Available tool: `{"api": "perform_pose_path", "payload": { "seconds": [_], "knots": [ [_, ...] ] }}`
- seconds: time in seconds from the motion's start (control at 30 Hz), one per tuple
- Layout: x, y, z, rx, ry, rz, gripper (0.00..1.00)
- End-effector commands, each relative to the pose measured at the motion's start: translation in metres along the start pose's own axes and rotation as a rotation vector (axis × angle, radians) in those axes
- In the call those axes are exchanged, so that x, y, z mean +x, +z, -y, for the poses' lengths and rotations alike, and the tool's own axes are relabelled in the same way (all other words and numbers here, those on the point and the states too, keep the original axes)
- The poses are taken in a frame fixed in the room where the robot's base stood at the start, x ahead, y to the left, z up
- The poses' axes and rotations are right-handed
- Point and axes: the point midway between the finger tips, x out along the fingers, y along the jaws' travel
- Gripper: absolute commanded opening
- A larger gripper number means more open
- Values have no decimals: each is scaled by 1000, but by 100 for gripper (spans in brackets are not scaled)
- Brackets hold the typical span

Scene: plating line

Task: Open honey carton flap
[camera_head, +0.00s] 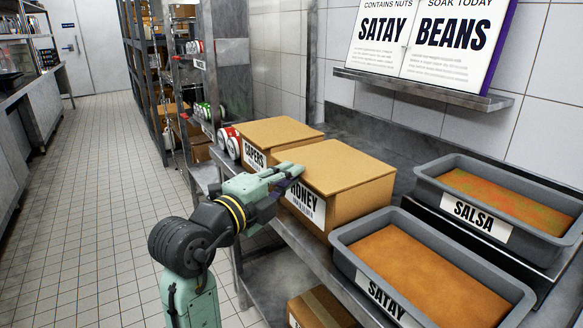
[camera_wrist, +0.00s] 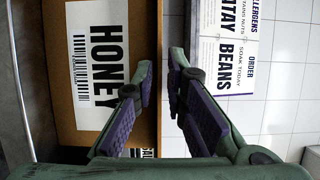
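The honey carton (camera_head: 345,185) is a brown box with a white HONEY label, standing on the metal counter. Its top flap (camera_head: 335,163) lies flat and closed. In the wrist view the carton's label (camera_wrist: 97,65) appears turned sideways, with the carton's top edge beside it. My gripper (camera_head: 292,172) is at the carton's upper front edge, near its left corner. In the wrist view my gripper (camera_wrist: 162,72) has a narrow gap between its fingers. One finger overlaps the carton's front face and the other is past the top edge. I cannot tell whether either touches the carton.
The capers carton (camera_head: 278,131) stands closed just behind and left of the honey carton. The satay tub (camera_head: 345,240) and salsa tub (camera_head: 425,182) are to the right. A sign shelf (camera_head: 420,90) is on the wall. The tiled floor at left (camera_head: 90,200) is clear.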

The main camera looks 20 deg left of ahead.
Motion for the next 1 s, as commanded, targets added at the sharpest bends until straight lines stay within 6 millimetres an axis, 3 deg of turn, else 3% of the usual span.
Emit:
{"api": "perform_pose_path", "payload": {
  "seconds": [0.13,0.43,0.63,1.0],
  "knots": [
    [11,0,0,0,1,1,12],
    [14,0,-1,1,0,1,12],
    [13,0,0,0,0,1,0],
    [13,0,0,0,0,1,0]
  ]
}}
